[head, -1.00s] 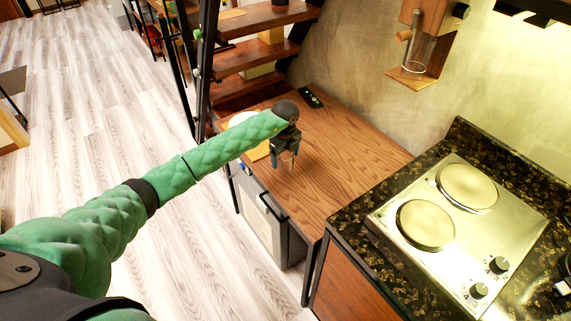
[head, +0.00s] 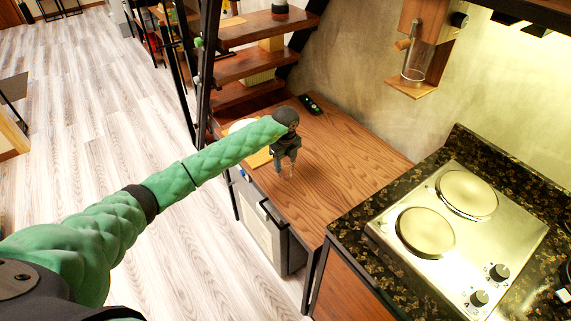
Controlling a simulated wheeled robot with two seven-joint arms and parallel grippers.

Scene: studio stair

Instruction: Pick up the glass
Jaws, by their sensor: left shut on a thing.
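My left gripper (head: 286,164) is above the wooden counter (head: 350,160), near its left part, with its fingers pointing down. It is shut on the glass (head: 288,171), which is small, clear and hard to make out between the fingers. I cannot tell whether the glass touches the counter or is just above it. My right gripper is not in view.
A dark remote-like object (head: 311,104) lies at the back of the counter. A white plate and a yellow item (head: 258,158) are partly hidden behind my arm. A stove (head: 460,230) stands at right. Wooden stairs (head: 265,28) rise behind. A clear cylinder (head: 416,62) hangs on the wall.

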